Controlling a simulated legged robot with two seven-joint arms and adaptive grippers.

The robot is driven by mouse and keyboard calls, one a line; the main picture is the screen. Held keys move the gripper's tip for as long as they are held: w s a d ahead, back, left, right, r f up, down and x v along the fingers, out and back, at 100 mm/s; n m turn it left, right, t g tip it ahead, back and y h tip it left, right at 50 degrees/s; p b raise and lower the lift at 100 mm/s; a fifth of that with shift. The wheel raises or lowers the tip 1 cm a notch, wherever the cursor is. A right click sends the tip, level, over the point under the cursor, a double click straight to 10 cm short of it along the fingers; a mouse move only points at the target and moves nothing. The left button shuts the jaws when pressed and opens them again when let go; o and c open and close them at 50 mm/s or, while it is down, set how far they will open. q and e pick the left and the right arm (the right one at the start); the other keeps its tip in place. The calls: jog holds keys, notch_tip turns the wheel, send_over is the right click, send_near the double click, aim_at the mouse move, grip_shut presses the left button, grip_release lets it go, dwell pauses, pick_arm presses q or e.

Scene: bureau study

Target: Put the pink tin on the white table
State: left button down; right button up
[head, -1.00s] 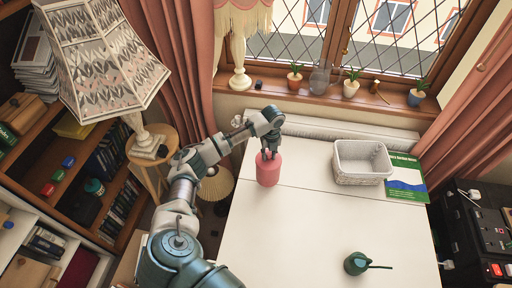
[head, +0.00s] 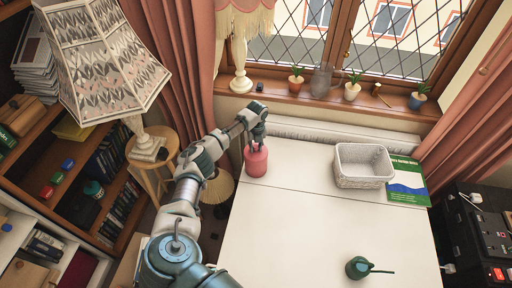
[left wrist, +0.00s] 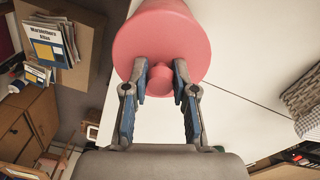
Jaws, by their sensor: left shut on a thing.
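The pink tin (head: 256,161) is upright at the far left corner of the white table (head: 300,225) in the head view. My left gripper (head: 255,144) is above it, pointing down. In the left wrist view the fingers (left wrist: 160,82) are shut on the knob on top of the pink tin (left wrist: 160,35). The table (left wrist: 245,50) shows behind the tin, with the table's left edge close by. I cannot tell whether the tin's base touches the table. My right gripper is not in view.
A white basket (head: 362,166) and a green book (head: 407,182) lie at the table's back right. A dark green watering can (head: 358,267) stands near the front. The table's middle is clear. A lamp (head: 100,65) stands left of the table, on a wooden stool (head: 158,150).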

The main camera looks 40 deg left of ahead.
pick_arm(q)
jog(key=shift+a, duration=0.1)
jog(key=c, duration=1.1)
grip_release()
jog(key=shift+s+f, duration=0.1)
jog(key=shift+o, duration=0.9)
jog(key=shift+d, duration=0.4)
jog(key=shift+r, duration=0.4)
notch_tip(320, 180, up, 12)
jog(key=shift+w+f, duration=0.2)
jog(key=shift+w, duration=0.05)
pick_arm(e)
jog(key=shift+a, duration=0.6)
pick_arm(q)
jog(key=shift+a+f, duration=0.1)
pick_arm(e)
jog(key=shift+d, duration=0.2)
